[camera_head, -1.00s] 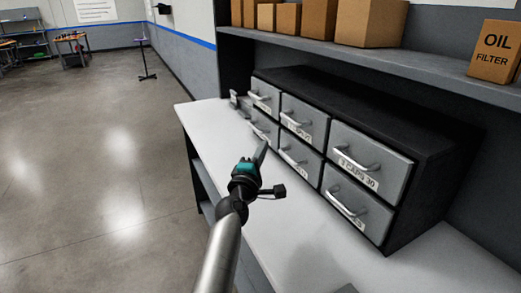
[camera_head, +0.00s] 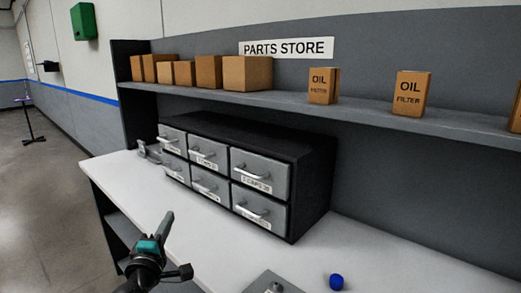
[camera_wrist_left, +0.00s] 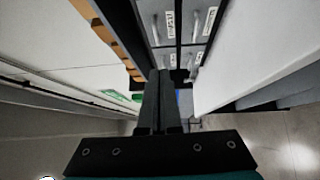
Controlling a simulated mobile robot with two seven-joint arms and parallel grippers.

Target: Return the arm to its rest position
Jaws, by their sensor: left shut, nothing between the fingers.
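My left gripper (camera_head: 166,226) is in the lower left of the head view, over the near left part of the white worktop (camera_head: 120,177). Its fingers are together with nothing between them. In the left wrist view the two dark fingers (camera_wrist_left: 158,84) lie side by side and point toward the drawers. In the head view the grey drawer cabinet (camera_head: 315,180) stands behind the gripper, apart from it. All its drawers look shut. My right gripper does not show.
A blue round object (camera_head: 336,282) and a grey plate (camera_head: 268,284) are on the worktop at the front. A shelf (camera_head: 300,112) above holds brown boxes (camera_head: 247,73) and oil filter boxes (camera_head: 412,92). Open floor (camera_head: 40,180) lies at the left.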

